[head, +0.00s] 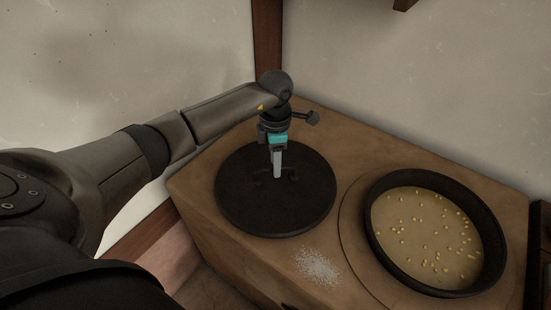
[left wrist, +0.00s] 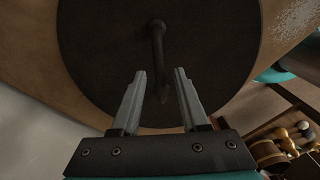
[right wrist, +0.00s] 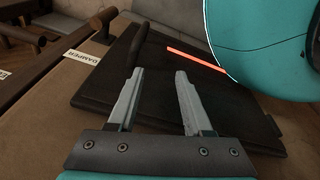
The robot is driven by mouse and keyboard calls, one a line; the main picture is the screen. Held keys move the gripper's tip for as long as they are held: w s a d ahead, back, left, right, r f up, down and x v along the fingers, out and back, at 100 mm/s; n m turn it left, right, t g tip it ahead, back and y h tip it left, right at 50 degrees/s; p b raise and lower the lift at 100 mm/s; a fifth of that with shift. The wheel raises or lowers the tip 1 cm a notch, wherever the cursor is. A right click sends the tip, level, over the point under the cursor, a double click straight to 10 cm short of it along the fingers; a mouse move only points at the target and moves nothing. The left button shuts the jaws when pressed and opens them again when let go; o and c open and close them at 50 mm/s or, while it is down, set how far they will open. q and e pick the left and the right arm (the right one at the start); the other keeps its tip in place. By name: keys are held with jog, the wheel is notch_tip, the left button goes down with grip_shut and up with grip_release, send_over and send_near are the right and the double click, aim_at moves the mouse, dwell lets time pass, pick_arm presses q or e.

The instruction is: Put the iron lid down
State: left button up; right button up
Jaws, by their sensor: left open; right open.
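The iron lid (head: 245,205) is a round dark disc lying flat on the brown worktop in the head view. It fills much of the left wrist view (left wrist: 90,60), with its bar handle (left wrist: 159,55) across the middle. My left gripper (head: 277,176) is above the lid at its handle. Its fingers (left wrist: 160,75) are open, with the near part of the handle showing between them. Whether they touch it I cannot tell. My right gripper (right wrist: 154,75) is open and empty over a dark flat plate (right wrist: 110,85). It is not visible in the head view.
A dark round pan (head: 490,270) with yellow grains stands right of the lid. A patch of white grains (head: 318,267) lies on the worktop (head: 215,240) in front. In the right wrist view, a label reading DAMPER (right wrist: 80,56) is beside the plate. Walls stand close behind.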

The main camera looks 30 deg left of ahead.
pick_arm(q)
jog(key=shift+r, duration=0.3)
notch_tip(320, 180, up, 12)
jog(key=p, duration=0.3)
jog(key=shift+f+p, duration=0.25)
jog(key=shift+p, duration=0.15)
pick_arm(e)
jog(key=s+d+f, duration=0.2)
jog(key=s+d, duration=0.2)
jog(key=s, duration=0.2)
jog(key=shift+s+d, duration=0.2)
jog(key=shift+d, duration=0.05)
